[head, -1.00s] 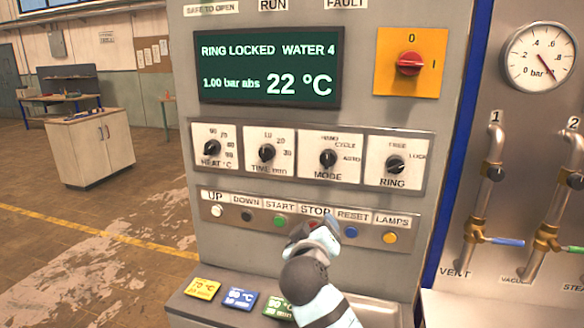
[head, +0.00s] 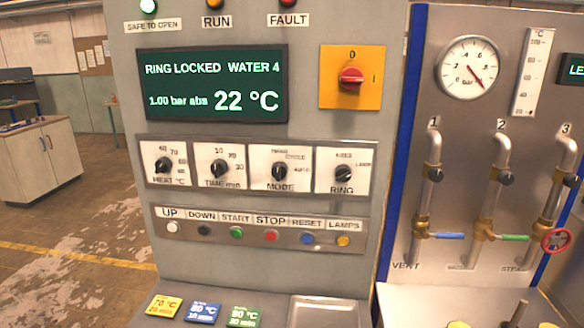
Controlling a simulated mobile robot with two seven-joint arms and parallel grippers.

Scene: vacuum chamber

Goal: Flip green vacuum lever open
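The green vacuum lever (head: 515,238) is on the brass valve (head: 484,231) of pipe 2, on the steel panel at the right. It lies about level, its handle pointing right from the valve, across the line of the upright pipe. The label under it is too blurred to read now. Neither of my grippers shows in the head view, so nothing of mine is seen near the lever.
A blue lever (head: 450,236) on pipe 1, above the VENT label, is left of the green one. A red handwheel (head: 556,239) on pipe 3 is close on the right. A pressure gauge (head: 468,67) hangs above. A pale worktop (head: 425,300) lies below.

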